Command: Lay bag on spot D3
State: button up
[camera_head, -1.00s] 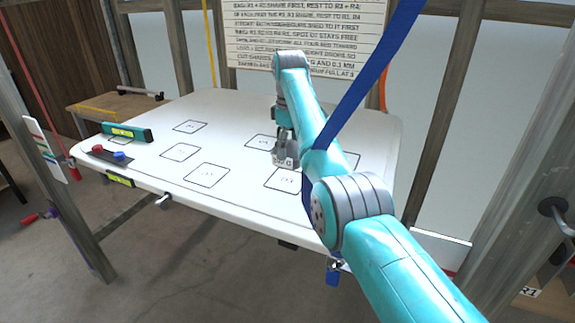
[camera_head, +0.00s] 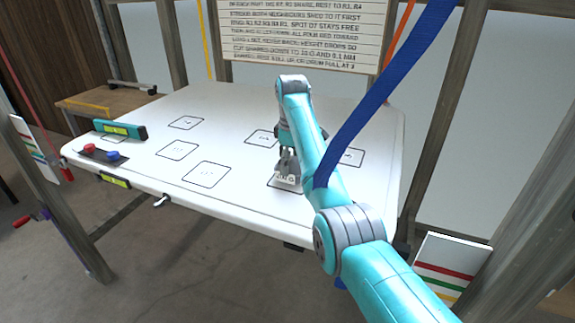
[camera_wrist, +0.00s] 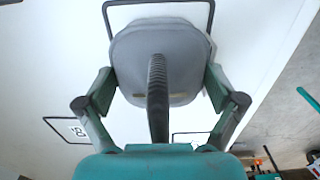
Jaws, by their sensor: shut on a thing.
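A small grey bag (camera_wrist: 150,50) with a ribbed dark handle fills the upper middle of the wrist view. My gripper (camera_wrist: 157,88) is shut on it, one finger on each side. In the head view the bag (camera_head: 287,181) hangs below my gripper (camera_head: 287,160), over or on the front-middle outlined square (camera_head: 271,184). I cannot tell whether it touches the surface. The wrist view shows that square's outline (camera_wrist: 160,2) partly hidden behind the bag. The spot labels are too small to read, so I cannot tell which is D3.
The white panel (camera_head: 225,120) carries several other outlined squares, such as one at front left (camera_head: 205,175). A teal level (camera_head: 120,129) and a block with red and blue knobs (camera_head: 100,152) are at its left edge. A blue strap (camera_head: 375,95) hangs beside my arm.

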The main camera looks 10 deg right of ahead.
jog(key=shift+f, duration=0.4)
jog(key=shift+f, duration=0.1)
jog(key=o, duration=1)
jog(key=shift+c, duration=0.2)
